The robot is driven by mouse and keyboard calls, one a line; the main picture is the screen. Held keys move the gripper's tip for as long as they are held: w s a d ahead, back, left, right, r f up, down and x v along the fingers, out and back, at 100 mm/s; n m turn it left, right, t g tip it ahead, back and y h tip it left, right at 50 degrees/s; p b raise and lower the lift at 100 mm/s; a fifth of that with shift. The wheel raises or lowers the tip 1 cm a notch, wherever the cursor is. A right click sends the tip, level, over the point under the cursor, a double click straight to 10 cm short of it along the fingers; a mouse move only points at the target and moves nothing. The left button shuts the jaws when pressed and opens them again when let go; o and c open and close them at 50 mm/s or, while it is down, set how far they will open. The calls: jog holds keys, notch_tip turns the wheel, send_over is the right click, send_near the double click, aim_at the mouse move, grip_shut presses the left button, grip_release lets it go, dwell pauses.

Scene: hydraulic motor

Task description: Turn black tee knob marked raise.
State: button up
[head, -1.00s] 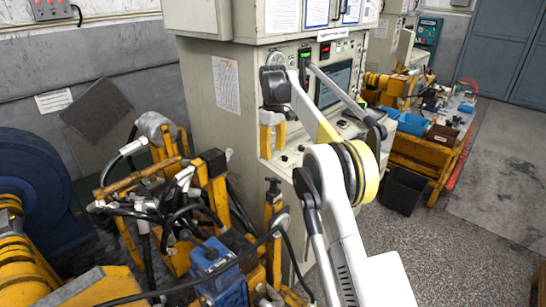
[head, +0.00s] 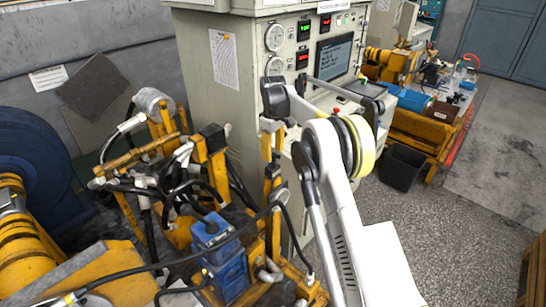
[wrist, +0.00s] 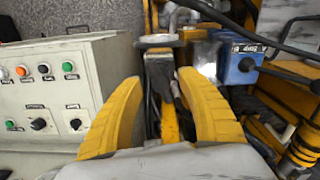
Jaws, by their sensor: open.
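My gripper (wrist: 160,82) is open, its yellow fingers spread at the middle of the wrist view. A yellow post with a dark top (wrist: 160,75) shows between and beyond the fingers; I cannot tell its distance from them. Left of the fingers is a pale control panel (wrist: 20,105). It carries a black knob (wrist: 38,124) and a second black knob (wrist: 75,124), both clear of the fingers. Their labels are too small to read, so I cannot tell which is marked raise. In the head view my gripper (head: 272,146) hangs by the cabinet's front corner; those knobs are hidden or unclear there.
Coloured buttons (wrist: 43,68) sit above the knobs. A blue box (head: 222,265), hoses and yellow frames crowd the left and lower middle. The tall cabinet (head: 215,110) stands behind my arm. Bare floor (head: 455,220) lies to the right.

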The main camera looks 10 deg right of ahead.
aim_at(273, 154)
jog(key=shift+f, duration=0.75)
grip_shut()
jog(key=shift+f+m, duration=0.1)
jog(key=shift+m, duration=0.2)
grip_release()
notch_tip(273, 154, up, 12)
